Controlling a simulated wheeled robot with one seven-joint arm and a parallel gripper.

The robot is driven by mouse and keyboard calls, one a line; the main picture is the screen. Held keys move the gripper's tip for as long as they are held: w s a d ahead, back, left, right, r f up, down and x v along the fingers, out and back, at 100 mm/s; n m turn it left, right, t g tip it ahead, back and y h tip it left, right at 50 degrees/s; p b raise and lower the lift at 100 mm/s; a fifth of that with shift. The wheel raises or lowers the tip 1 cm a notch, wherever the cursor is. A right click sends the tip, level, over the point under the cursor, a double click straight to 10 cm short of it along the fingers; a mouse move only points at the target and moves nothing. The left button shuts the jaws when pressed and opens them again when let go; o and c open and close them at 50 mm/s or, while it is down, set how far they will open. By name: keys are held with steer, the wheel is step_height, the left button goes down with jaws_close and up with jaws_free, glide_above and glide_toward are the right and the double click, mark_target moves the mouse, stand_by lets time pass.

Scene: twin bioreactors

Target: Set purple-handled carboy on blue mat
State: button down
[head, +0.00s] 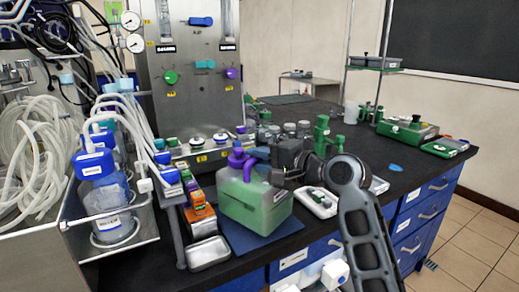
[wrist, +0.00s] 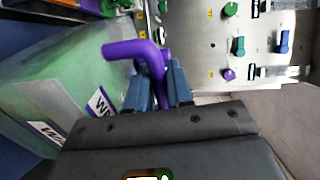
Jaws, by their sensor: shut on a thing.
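The carboy (head: 257,204) is a translucent green container with a purple handle (head: 240,160). In the head view it is upright on or just over the blue mat (head: 237,239); I cannot tell whether its base touches. The mat shows in front of and beside it. My gripper (head: 277,177) is at the carboy's upper right. In the wrist view my gripper (wrist: 158,90) is shut on the purple handle (wrist: 140,50), with the green carboy body (wrist: 50,90) at the left. Part of the far mat is hidden behind the carboy.
A metal tray (head: 208,252) and an orange device (head: 200,217) sit close left of the mat. A white tray (head: 318,203) lies to the right. The steel panel (head: 195,85) with valves stands behind. Bottles (head: 97,180) in a rack are at the left.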

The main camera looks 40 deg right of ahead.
steer(key=shift+f, duration=0.6)
steer(key=c, duration=1)
jaws_free()
steer(key=shift+f, duration=0.15)
steer(key=shift+r, duration=0.2)
steer(key=v, duration=1.2)
steer(key=shift+f, duration=0.1)
